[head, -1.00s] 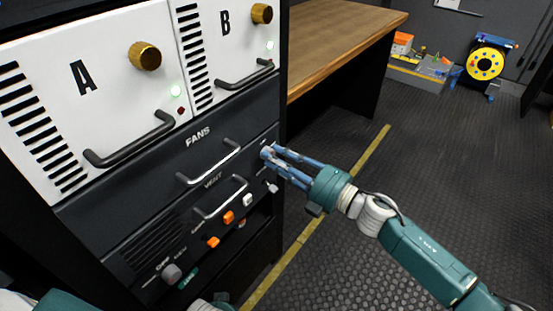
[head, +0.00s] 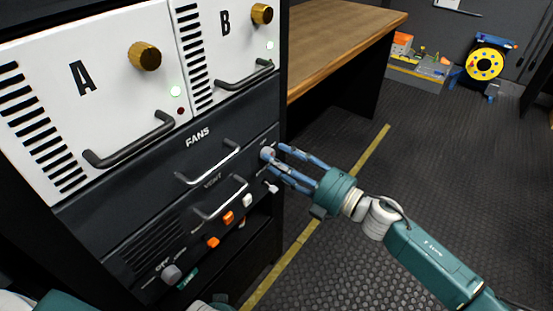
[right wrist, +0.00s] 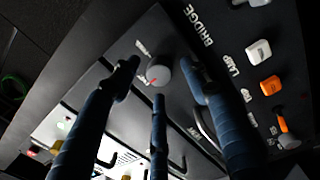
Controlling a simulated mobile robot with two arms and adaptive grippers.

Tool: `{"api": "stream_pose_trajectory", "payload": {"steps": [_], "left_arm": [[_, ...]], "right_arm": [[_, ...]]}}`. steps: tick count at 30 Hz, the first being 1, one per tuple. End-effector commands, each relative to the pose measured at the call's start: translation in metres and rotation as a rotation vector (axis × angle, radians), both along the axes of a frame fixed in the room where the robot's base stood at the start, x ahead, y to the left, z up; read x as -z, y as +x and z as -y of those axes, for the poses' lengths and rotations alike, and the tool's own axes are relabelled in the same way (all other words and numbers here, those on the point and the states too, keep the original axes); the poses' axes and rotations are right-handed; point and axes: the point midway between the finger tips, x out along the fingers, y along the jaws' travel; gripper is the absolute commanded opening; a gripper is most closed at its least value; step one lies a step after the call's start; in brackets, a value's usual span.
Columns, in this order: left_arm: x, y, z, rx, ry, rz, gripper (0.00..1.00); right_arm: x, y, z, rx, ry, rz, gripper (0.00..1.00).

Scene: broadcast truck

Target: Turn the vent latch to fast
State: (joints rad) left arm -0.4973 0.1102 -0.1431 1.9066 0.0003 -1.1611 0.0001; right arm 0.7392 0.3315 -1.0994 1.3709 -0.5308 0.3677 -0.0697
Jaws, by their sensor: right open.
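A round grey knob (head: 267,153) sits at the right end of the dark panel, up and right of the word VENT. It also shows in the right wrist view (right wrist: 158,75), with a red mark on its face and small labels beside it that I cannot read. I take it for the vent latch. My right gripper (head: 281,161) is open, its blue fingers spread about the knob at the panel face. In the right wrist view the fingers (right wrist: 160,90) stand around it with gaps showing; I cannot tell whether any touches. My left gripper is out of view.
A small pale lever (head: 271,187) sticks out just below the fingers. Metal handles (head: 222,197) project from the panels to the left, near a white button (head: 247,200) and orange ones (head: 228,217). A wooden desk (head: 340,40) stands behind. The floor right of the rack is open.

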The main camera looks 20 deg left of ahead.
Motion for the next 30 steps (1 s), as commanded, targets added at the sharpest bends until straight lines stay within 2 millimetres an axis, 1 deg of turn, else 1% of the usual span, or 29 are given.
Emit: {"api": "stream_pose_trajectory", "payload": {"steps": [1,9,12,15,20,30], "left_arm": [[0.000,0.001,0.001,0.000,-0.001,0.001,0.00],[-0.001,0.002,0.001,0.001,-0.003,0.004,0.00],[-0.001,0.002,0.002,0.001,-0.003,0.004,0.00],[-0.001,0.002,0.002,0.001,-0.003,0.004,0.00],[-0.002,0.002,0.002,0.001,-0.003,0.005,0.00],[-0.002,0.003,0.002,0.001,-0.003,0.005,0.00]], "right_arm": [[0.002,-0.003,0.010,0.003,-0.002,-0.001,0.46],[0.004,-0.023,0.064,0.002,-0.003,-0.001,0.46],[0.005,-0.029,0.080,0.000,-0.003,-0.001,0.46],[0.006,-0.033,0.092,0.002,-0.002,-0.002,0.46],[0.005,-0.037,0.101,-0.001,-0.001,0.000,0.46],[0.005,-0.037,0.101,0.000,-0.001,0.000,0.46]]}}
